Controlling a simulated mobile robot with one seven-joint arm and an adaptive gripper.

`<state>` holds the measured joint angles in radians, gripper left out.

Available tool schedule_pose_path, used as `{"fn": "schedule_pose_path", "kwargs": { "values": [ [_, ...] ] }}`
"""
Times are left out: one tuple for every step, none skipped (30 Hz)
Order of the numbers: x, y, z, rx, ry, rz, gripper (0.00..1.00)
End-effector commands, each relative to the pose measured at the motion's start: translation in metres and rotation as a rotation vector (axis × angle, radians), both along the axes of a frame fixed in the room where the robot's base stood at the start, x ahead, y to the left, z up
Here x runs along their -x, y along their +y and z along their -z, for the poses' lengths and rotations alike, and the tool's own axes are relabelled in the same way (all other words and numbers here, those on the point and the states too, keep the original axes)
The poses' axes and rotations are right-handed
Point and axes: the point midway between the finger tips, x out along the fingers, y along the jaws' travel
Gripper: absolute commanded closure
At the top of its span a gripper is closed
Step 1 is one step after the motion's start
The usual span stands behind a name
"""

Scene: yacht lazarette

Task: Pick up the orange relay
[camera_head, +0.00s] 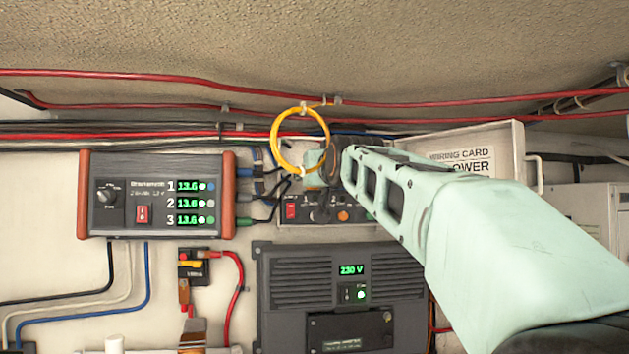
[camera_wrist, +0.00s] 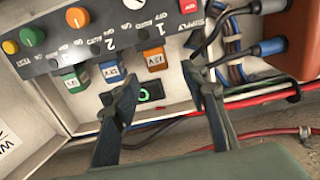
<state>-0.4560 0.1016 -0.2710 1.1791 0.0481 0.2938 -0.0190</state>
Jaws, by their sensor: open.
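The orange relay (camera_wrist: 154,60) is a small block with a pale 12V label, set under the switch panel in the wrist view. My gripper (camera_wrist: 160,78) is open, with one dark finger on each side of the space just below the relay in the picture. Nothing shows between the fingers as held, and I cannot tell whether either touches the relay. A blue relay (camera_wrist: 112,72) and a green relay (camera_wrist: 75,80) sit in the same row to its left. In the head view my arm covers the relays.
The switch panel (camera_wrist: 95,30) has knobs and red switches. Plugged cables (camera_wrist: 235,50) crowd the right of the wrist view. In the head view a yellow cable loop (camera_head: 275,141) hangs near my gripper, an open cover (camera_head: 508,139) stands right, and a dark inverter (camera_head: 290,290) sits below.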

Motion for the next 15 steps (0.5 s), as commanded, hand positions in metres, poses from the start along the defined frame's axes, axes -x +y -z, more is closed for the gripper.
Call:
{"fn": "schedule_pose_path", "kwargs": {
  "values": [
    [-0.006, 0.0, -0.004, 0.0, 0.002, 0.001, 0.59],
    [-0.009, 0.001, -0.005, 0.0, 0.002, 0.001, 0.59],
    [-0.014, 0.001, -0.005, 0.0, 0.002, 0.002, 0.59],
    [-0.018, 0.002, -0.006, 0.0, 0.002, 0.002, 0.59],
    [-0.022, 0.002, -0.006, 0.0, 0.002, 0.002, 0.59],
    [-0.027, 0.003, -0.006, 0.001, 0.002, 0.002, 0.59],
    [-0.03, 0.004, -0.006, 0.0, 0.002, 0.001, 0.59],
    [-0.034, 0.005, -0.006, 0.0, 0.001, 0.001, 0.59],
    [-0.038, 0.005, -0.005, 0.0, 0.002, 0.001, 0.59],
    [-0.04, 0.006, -0.004, 0.001, 0.002, 0.001, 0.59],
    [-0.042, 0.006, -0.004, 0.001, 0.002, 0.002, 0.59],
    [-0.044, 0.006, -0.004, 0.0, 0.001, 0.001, 0.59],
    [-0.045, 0.006, -0.003, 0.0, 0.0, 0.001, 0.59],
    [-0.045, 0.007, -0.003, -0.001, 0.0, 0.001, 0.59],
    [-0.046, 0.007, -0.003, -0.001, 0.0, 0.001, 0.59]
  ]
}}
